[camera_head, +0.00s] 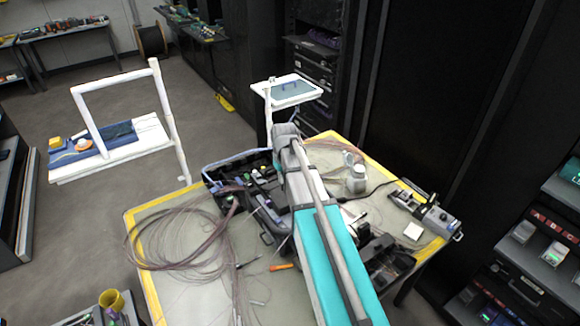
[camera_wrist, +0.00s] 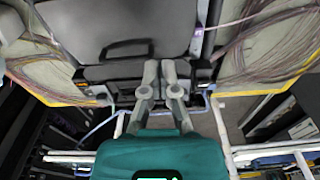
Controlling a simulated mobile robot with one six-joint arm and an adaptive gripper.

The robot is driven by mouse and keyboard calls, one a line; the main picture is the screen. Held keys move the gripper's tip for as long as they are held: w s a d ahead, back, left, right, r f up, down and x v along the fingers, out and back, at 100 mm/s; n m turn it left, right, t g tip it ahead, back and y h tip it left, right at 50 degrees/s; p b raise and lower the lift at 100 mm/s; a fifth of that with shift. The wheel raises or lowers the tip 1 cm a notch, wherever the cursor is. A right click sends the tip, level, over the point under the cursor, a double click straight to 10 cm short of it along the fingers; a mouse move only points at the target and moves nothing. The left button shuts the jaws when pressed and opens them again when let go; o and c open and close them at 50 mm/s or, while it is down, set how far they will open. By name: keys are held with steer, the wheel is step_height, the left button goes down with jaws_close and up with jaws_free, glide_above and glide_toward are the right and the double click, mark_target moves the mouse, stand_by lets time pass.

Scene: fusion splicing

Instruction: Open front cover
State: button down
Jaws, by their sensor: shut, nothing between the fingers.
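In the wrist view my gripper (camera_wrist: 160,68) is shut and empty, its two grey fingers close together. The fingertips overlap the lower edge of a dark grey panel (camera_wrist: 115,22) with a loop handle (camera_wrist: 127,47). I cannot tell whether they touch it, or whether this panel is the front cover. In the head view my teal and grey arm reaches over the middle of the table and hides my gripper. A dark device (camera_head: 272,228) shows partly to the left of the arm; its front cover cannot be made out.
The yellow-edged table (camera_head: 160,284) holds coiled fibres (camera_head: 165,240), an open black case (camera_head: 228,172), an orange-handled tool (camera_head: 281,267), a grey bottle (camera_head: 356,180) and a small grey device (camera_head: 440,220). A dark holder (camera_head: 388,262) stands to the arm's right.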

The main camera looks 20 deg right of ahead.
steer(key=w+d+r+p, duration=0.2)
steer(key=w+d+r, duration=0.2)
steer(key=shift+w+d+p, duration=0.15)
steer(key=shift+d+p, duration=0.15)
steer(key=shift+p, duration=0.05)
steer(key=f+b, duration=1)
steer(key=shift+w+a, duration=0.15)
steer(key=shift+w, duration=0.25)
stand_by(0.4)
steer(key=shift+r, duration=0.1)
steer(key=shift+d, duration=0.2)
steer(key=shift+s+a, duration=0.1)
steer(key=shift+a, duration=0.1)
steer(key=shift+s+r+t, duration=0.1)
steer(key=shift+r+t, duration=0.1)
steer(key=shift+t, duration=0.2)
